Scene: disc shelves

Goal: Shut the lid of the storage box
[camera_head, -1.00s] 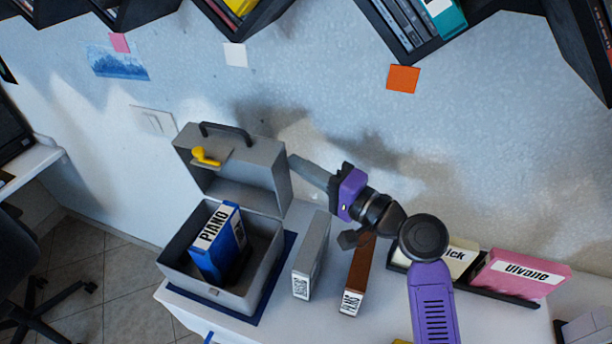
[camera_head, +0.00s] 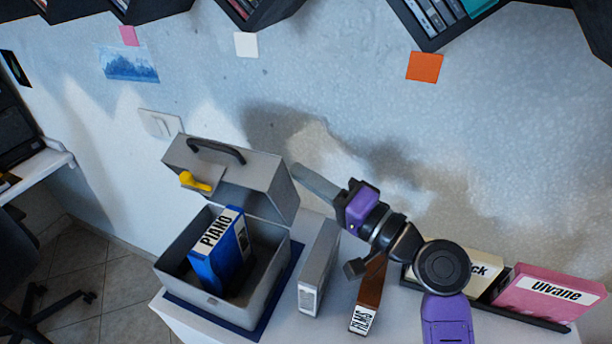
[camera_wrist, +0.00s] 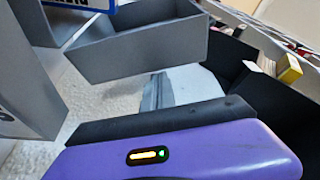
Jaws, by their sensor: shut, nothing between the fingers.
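The grey storage box (camera_head: 262,300) stands on a dark blue mat on the white table, with a blue PIANO case (camera_head: 222,256) upright inside it. Its lid (camera_head: 262,181) is raised at the back and tilted partly forward over the box, with a dark handle (camera_head: 217,151) and a yellow latch (camera_head: 195,182). My gripper (camera_head: 298,170) is shut and empty, its tip beside the lid's right end near the back; whether they touch cannot be told. In the wrist view, the gripper fingers (camera_wrist: 157,88) point toward the box (camera_wrist: 140,52).
A grey case (camera_head: 319,266) and a brown case (camera_head: 368,296) stand right of the box. A rack with a cream case (camera_head: 470,270) and a pink case (camera_head: 547,294) is farther right. Shelves hang on the wall above.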

